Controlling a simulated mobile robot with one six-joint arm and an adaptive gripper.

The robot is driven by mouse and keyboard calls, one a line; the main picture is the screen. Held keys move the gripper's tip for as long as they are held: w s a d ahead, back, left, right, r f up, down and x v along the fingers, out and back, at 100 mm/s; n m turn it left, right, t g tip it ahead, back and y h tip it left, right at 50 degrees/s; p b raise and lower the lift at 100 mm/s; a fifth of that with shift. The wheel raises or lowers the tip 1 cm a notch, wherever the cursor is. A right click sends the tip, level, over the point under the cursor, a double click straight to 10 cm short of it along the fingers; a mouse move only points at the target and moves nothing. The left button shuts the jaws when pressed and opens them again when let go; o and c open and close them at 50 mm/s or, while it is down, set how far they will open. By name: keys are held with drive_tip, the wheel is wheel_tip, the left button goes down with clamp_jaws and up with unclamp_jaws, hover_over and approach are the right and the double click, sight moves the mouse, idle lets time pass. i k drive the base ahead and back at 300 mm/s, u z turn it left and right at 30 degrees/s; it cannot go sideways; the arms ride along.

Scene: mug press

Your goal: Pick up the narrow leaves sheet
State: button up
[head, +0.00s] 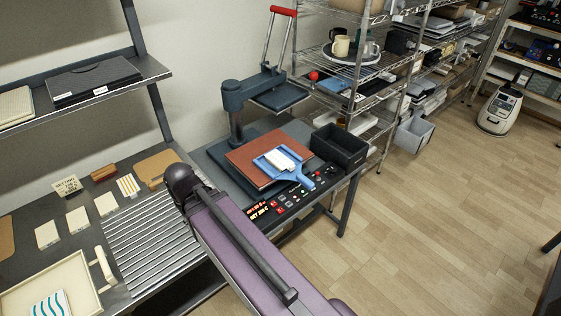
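No sheet in the head view can be made out for certain as the narrow leaves sheet. A small sheet with yellow-orange stripes (128,186) lies on the left workbench; its print is too small to read as leaves. Pale sheets or cards (48,235), (77,218) and (106,203) lie left of it in a row, with no clear print. A sheet with teal waves (49,304) lies in the cream tray (78,267) at the lower left. My purple arm crosses the lower middle; my gripper is not visible.
A ribbed metal rack (150,240) lies right of the cards. A small lettered sign (67,186) stands behind them. The press (265,95), a blue scoop-like holder (262,166) and a black bin (338,148) occupy the right table. The wooden floor at right is open.

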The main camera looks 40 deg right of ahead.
sight(275, 156)
drive_tip(key=z, duration=1.2)
drive_tip(key=k, duration=0.35)
drive_tip(key=u, duration=1.05)
